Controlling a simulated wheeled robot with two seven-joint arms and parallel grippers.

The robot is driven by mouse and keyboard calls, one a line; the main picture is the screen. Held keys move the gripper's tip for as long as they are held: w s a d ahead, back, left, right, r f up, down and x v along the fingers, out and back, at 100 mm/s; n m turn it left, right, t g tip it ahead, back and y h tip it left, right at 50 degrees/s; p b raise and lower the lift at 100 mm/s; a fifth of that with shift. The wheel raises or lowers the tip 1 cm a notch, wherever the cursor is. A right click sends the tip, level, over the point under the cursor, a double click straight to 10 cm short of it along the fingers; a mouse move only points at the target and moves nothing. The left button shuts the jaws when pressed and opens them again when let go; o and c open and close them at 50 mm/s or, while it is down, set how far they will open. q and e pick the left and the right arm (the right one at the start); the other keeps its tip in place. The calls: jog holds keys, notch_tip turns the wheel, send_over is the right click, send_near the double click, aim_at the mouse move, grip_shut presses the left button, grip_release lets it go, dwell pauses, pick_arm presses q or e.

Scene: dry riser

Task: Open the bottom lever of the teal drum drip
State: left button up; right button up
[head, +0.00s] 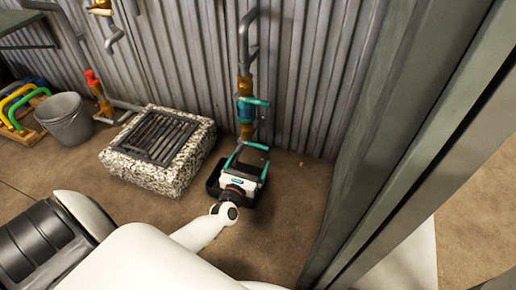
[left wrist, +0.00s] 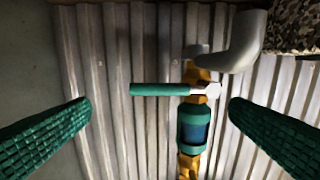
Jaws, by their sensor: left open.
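The teal drum (head: 245,112) sits on an upright pipe with brass fittings against the corrugated wall; a teal lever (head: 259,101) sticks out right at its upper end. In the left wrist view, upside down against the head view, the drum (left wrist: 194,127) is below a brass valve whose teal bottom lever (left wrist: 158,89) lies crosswise to the pipe, pointing left. In the head view I cannot make out this lever behind my gripper. My left gripper (head: 252,158) is open and empty low before the pipe. Its teal fingers are spread either side of lever and valve, apparently not touching.
A speckled stone block with a grate (head: 158,148) stands left of the pipe. Farther left are a grey bucket (head: 64,119) and another pipe with a red-topped valve (head: 95,84). A green-grey metal post (head: 395,140) rises close on the right.

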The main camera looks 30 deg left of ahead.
aim_at(257, 147)
pick_arm(q)
jog(key=b+x, duration=0.3)
jog(key=x, duration=0.6)
jog(key=shift+d, duration=0.1)
jog(key=c, duration=1.3)
